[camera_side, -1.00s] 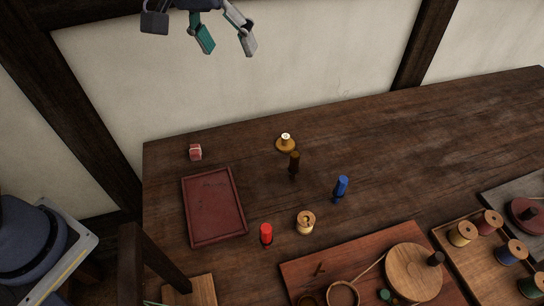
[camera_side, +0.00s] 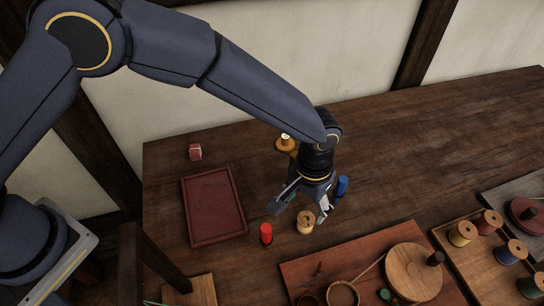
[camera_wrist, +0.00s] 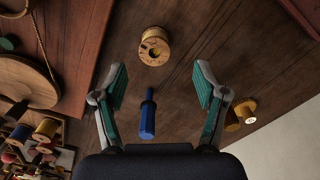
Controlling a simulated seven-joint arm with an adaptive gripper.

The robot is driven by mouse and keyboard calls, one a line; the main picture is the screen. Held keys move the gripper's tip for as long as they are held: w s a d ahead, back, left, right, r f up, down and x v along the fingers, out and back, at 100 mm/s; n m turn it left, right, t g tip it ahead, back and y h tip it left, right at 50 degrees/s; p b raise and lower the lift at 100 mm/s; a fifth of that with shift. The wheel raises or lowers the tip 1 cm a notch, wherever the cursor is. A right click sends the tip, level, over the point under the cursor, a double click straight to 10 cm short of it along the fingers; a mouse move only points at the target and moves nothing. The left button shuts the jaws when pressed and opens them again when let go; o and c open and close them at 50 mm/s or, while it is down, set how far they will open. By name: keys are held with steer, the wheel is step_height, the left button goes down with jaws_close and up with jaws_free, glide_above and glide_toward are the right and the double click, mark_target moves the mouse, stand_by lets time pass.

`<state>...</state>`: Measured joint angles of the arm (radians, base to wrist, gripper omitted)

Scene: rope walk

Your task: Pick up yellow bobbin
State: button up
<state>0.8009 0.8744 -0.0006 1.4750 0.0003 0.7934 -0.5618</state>
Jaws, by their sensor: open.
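A yellow-tan bobbin (camera_side: 305,224) with a round flanged top stands on the dark table. In the wrist view this bobbin (camera_wrist: 154,46) is at top centre, beyond my fingertips and not between them. My gripper (camera_side: 300,208) is open and empty, pointing down just above and behind it; in the wrist view the gripper's green-padded fingers (camera_wrist: 160,80) are spread wide.
A red piece (camera_side: 266,234) stands left of the bobbin, near a dark red tray (camera_side: 187,214). A rack of spools (camera_side: 443,241) and a board (camera_side: 297,275) lie front right. The back right is clear.

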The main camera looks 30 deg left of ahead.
mark_target(307, 218)
steer(key=f, duration=0.6)
steer(key=shift+w+d+f, duration=0.15)
steer(key=shift+d+f, duration=0.2)
steer(key=shift+d, duration=0.05)
steer(key=shift+c, duration=0.2)
steer(key=c, duration=1)
steer(key=shift+r, duration=0.1)
steer(key=shift+c, duration=0.3)
